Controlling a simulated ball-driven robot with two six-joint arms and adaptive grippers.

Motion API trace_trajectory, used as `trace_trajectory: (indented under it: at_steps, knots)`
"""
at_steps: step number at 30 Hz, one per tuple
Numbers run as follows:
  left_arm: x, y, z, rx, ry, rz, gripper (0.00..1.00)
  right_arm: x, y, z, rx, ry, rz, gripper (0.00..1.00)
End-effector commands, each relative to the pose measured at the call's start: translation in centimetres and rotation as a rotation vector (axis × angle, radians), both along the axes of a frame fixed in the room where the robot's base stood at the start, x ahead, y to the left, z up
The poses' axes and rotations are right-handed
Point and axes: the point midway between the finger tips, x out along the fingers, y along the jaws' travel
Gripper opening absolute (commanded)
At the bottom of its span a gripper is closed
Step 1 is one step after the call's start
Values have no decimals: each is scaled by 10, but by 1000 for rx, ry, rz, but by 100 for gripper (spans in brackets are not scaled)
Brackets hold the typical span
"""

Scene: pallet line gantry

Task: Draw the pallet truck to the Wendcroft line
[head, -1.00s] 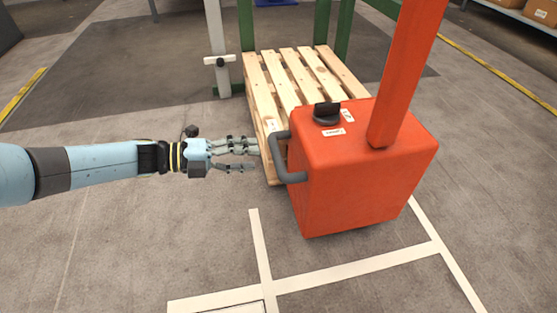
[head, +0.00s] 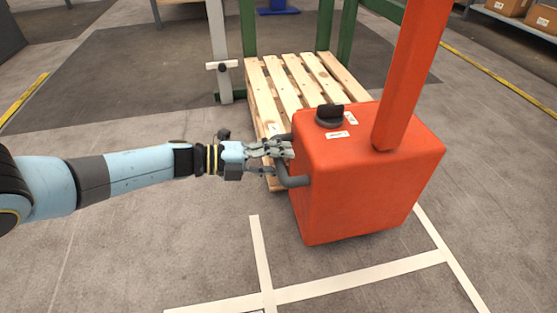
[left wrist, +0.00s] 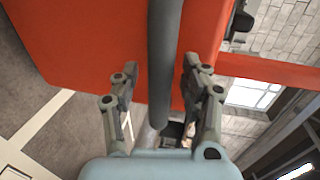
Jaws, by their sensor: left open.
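The orange pallet truck (head: 365,190) stands upright in front of me with a tall orange mast and a black knob on top. A grey bar handle (head: 297,181) sticks out of its left side. A wooden pallet (head: 292,84) lies behind the truck body, partly hidden by it. My left gripper (head: 284,150) is open at the handle. In the left wrist view the grey handle (left wrist: 163,65) runs between the two open fingers (left wrist: 160,92), and I cannot tell whether either touches it. My right gripper is not in view.
White floor lines (head: 345,282) run in front of and beside the truck. Green posts (head: 248,28) and a grey post (head: 219,50) stand around the pallet. A shelf with cardboard boxes (head: 541,17) is at the far right. The floor at left is clear.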

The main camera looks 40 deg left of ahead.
Motion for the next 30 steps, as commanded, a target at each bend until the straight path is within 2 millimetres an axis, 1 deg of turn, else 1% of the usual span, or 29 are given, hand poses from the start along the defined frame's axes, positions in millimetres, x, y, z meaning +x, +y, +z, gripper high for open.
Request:
trace_trajectory:
  at_steps: [6, 15, 17, 30]
  knots:
    - [0, 0, 0, 0, 0, 0, 46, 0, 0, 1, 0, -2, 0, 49]
    - [0, 0, 0, 1, 1, 0, 6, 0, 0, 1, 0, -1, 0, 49]
    - [0, 0, 0, 1, 1, 0, 0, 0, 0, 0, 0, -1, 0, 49]
    - [-1, 0, 0, 1, 2, 0, 0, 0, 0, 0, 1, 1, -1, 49]
